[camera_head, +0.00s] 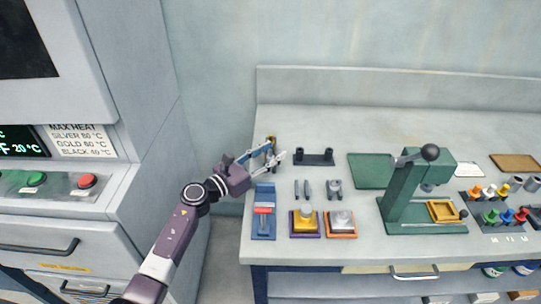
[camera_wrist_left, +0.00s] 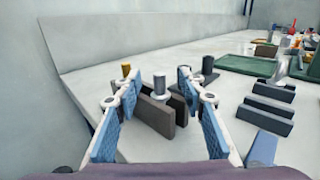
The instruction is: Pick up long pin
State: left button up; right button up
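My left gripper (camera_head: 275,150) is at the left end of the bench, its two blue-padded fingers spread apart. One grey post (camera_wrist_left: 159,85) stands between the fingertips, with no visible contact. A gold-topped post (camera_wrist_left: 126,70) is beside the left fingertip; it also shows in the head view (camera_head: 271,139). I cannot tell which piece is the long pin. My right gripper is not in view.
A dark two-post rack (camera_head: 314,158) is just right of the gripper. Small grey parts (camera_head: 334,188), a blue stand (camera_head: 263,228), yellow and grey blocks and a green press (camera_head: 404,192) stand nearby. A wall bounds the back; a cabinet stands left.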

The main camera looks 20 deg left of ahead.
pick_arm(q)
grip_shut()
dwell(0.4)
